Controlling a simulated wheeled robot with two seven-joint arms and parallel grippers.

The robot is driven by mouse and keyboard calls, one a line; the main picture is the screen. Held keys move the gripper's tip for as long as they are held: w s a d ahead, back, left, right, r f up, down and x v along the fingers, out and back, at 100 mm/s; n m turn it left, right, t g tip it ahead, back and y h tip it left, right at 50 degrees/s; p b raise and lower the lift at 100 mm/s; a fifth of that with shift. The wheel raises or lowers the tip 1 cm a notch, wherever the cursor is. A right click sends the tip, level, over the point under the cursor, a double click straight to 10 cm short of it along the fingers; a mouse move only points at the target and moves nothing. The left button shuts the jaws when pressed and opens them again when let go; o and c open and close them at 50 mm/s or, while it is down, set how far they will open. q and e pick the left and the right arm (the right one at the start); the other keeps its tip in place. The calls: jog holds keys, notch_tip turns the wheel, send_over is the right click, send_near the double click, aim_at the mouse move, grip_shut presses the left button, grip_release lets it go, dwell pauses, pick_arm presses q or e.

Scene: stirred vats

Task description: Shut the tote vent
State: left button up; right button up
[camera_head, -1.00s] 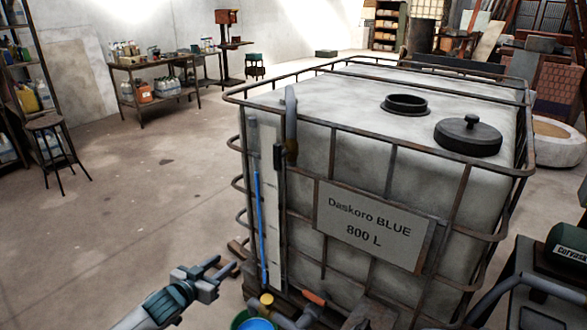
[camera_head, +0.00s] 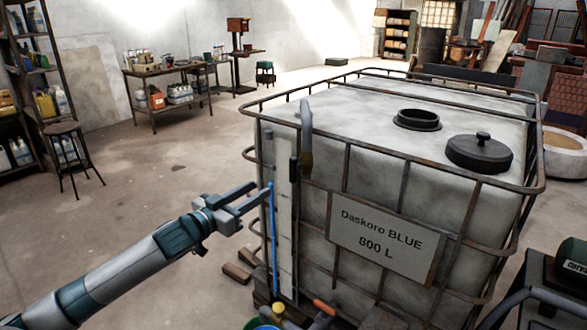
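The tote (camera_head: 400,165) is a big whitish tank in a rusty pipe cage, with a sign (camera_head: 382,238) reading "Daskoro BLUE 800 L". On its top is a round black-rimmed opening (camera_head: 417,119), uncovered. A round black lid (camera_head: 479,153) with a knob lies on the tote top, to the right of and nearer than the opening. I cannot tell which part is the vent. My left gripper (camera_head: 262,199) is open and empty, by the tote's left front corner near the blue sight tube (camera_head: 273,245), below the top. I cannot tell whether it touches the tube. My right gripper is not in view.
The cage's top rail (camera_head: 395,148) runs around the tote top. An orange-handled valve (camera_head: 324,307) and green bucket (camera_head: 262,323) sit low in front. Dark equipment (camera_head: 550,285) stands lower right. Floor to the left is mostly clear.

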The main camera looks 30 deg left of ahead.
aim_at(291, 169)
pick_arm(q)
jog(key=w+p, duration=0.1)
jog(key=w, duration=0.4)
jog(key=w+p, duration=0.2)
jog(key=w, duration=0.3)
jog(key=w+d+p, duration=0.1)
jog(key=w, duration=0.5)
jog(key=shift+d+r+p, duration=0.1)
jog(key=shift+p, duration=0.3)
jog(key=shift+w+d, duration=0.1)
jog(key=shift+w, duration=0.5)
grip_shut()
